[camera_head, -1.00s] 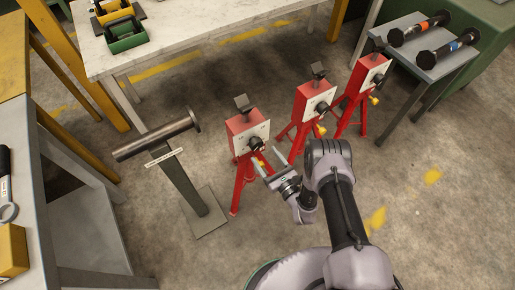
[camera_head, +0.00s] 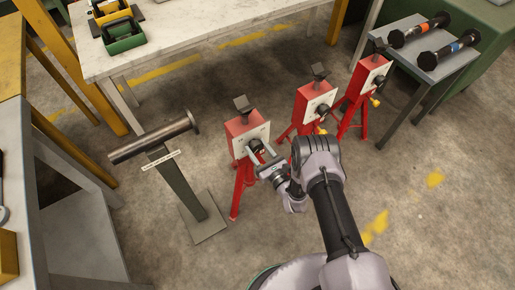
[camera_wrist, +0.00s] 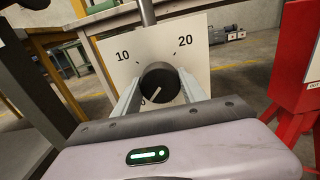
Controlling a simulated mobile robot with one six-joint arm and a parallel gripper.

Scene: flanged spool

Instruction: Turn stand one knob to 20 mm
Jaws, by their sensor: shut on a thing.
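The nearest red stand (camera_head: 246,130) is left of the other two, with a white dial plate on its front. The plate shows in the wrist view (camera_wrist: 199,54) with "10" at upper left, "20" at upper right and a partly hidden "0" at lower left. The black knob (camera_wrist: 158,84) sits at the plate's middle, and its pale pointer line aims down and left, near the "0". My gripper (camera_wrist: 158,92) has one finger on each side of the knob and is shut on it. It also shows in the head view (camera_head: 257,158), in front of the plate.
Two more red stands (camera_head: 316,104) (camera_head: 368,78) stand to the right. A grey post with a horizontal bar (camera_head: 155,138) is at the left. A white-topped table (camera_head: 190,40) is behind. A grey side table (camera_head: 428,68) holds two black-ended spools. Bare floor lies at lower right.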

